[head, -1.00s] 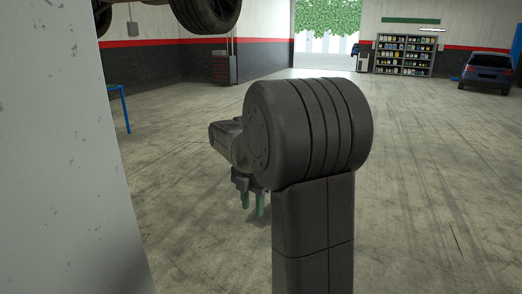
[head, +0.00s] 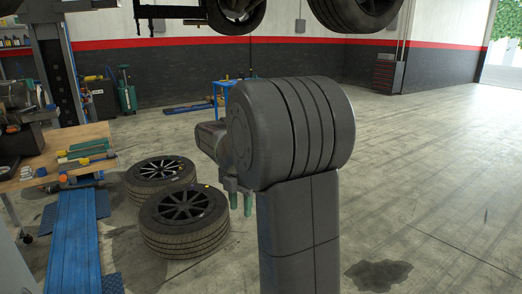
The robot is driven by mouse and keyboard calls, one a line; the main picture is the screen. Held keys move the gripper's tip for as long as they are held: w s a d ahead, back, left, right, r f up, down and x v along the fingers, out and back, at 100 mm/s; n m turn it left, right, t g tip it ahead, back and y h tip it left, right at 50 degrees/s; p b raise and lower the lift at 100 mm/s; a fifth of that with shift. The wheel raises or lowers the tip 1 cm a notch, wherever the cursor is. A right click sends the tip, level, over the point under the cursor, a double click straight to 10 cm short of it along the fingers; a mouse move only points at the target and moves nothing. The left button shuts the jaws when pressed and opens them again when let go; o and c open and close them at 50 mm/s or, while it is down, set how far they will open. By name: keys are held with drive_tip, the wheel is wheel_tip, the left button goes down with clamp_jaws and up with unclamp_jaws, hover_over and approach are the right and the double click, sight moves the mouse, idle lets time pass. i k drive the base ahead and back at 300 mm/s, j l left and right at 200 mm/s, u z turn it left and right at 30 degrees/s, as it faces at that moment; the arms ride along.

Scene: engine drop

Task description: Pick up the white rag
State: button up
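I cannot make out a white rag for certain in the head view. A small pale item (head: 26,173) lies near the front edge of the wooden workbench (head: 62,146) at the left, too small to identify. My gripper (head: 240,203) hangs pointing down at the middle of the view, partly hidden behind my arm. Its two green fingertips are apart, with nothing visible between them. It is well to the right of the workbench.
A blue lift ramp (head: 75,240) runs along the left. A blue table (head: 222,88) stands behind my arm. A raised car's tyres (head: 365,12) hang overhead. Floor at right is clear, with a dark stain (head: 379,274).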

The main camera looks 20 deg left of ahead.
sight(26, 173)
drive_tip(key=i+j+u, duration=0.2)
drive_tip(key=i+u, duration=0.2)
drive_tip(key=i+j+u, duration=0.15)
drive_tip(key=i+u, duration=0.65)
drive_tip(key=i+l+u, duration=0.15)
drive_tip(key=i+u, duration=0.25)
drive_tip(key=i+j+u, duration=0.15)
drive_tip(key=i+u, duration=0.25)
drive_tip(key=i, duration=0.15)
drive_tip(key=i+u, duration=0.35)
drive_tip(key=i, duration=0.15)
drive_tip(key=i+l+u, duration=0.2)
drive_tip(key=i+u, duration=0.2)
drive_tip(key=i, duration=0.15)
drive_tip(key=i+j+z, duration=0.15)
drive_tip(key=i, duration=0.35)
drive_tip(key=i+j+z, duration=0.15)
drive_tip(key=i, duration=0.3)
